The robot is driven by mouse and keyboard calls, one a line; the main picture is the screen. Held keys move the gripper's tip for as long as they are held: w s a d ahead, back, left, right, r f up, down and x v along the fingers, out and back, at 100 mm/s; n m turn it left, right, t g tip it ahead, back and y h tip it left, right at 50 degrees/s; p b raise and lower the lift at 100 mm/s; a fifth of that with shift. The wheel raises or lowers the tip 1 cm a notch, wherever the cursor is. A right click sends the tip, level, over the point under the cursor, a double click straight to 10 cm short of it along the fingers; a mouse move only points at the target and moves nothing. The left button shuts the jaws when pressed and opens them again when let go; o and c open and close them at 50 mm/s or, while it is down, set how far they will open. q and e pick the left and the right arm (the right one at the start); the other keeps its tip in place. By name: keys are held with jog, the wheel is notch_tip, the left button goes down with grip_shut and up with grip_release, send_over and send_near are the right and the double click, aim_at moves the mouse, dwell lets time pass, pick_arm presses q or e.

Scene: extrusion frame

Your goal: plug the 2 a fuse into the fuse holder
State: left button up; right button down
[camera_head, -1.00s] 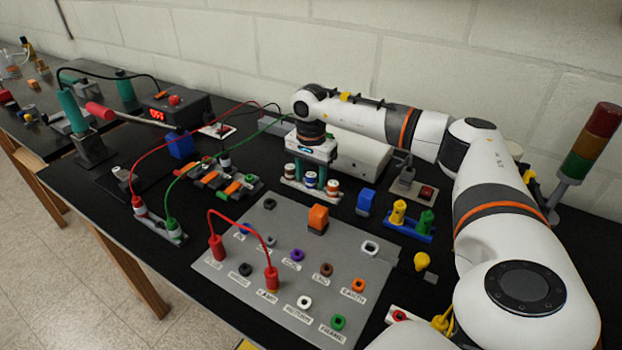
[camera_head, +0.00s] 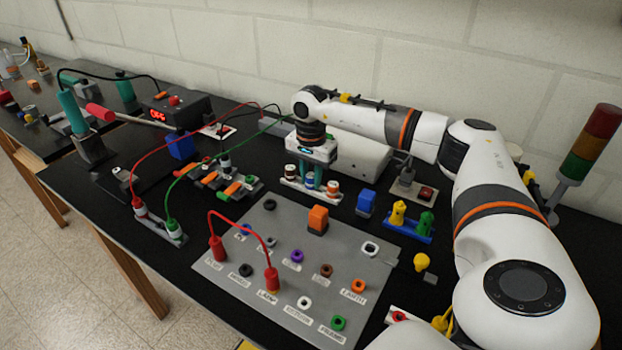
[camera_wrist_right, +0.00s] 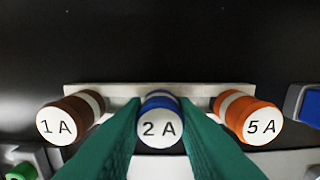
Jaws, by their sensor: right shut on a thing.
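The blue 2 A fuse (camera_wrist_right: 160,120) stands in the middle of a pale rack (camera_wrist_right: 215,90), between the brown 1 A fuse (camera_wrist_right: 70,118) and the orange 5 A fuse (camera_wrist_right: 248,115). My right gripper (camera_wrist_right: 162,108) points down at the rack, its green fingers shut on the 2 A fuse from both sides. In the head view the right gripper (camera_head: 311,174) is at the rack (camera_head: 293,186), and the 2 A fuse (camera_head: 310,181) still sits in its row. I cannot tell for certain which fixture is the fuse holder. My left gripper is not in view.
A grey labelled panel (camera_head: 225,272) with coloured sockets and a red jumper lead (camera_head: 240,217) lies in front. A blue block (camera_head: 366,203) and a blue tray with yellow and green plugs (camera_head: 409,232) stand right of the rack. A white box (camera_head: 358,160) stands behind.

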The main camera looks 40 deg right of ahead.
aim_at(311, 175)
jog(key=shift+r, duration=0.2)
jog(key=shift+r+p, duration=2.2)
jog(key=shift+r, duration=0.65)
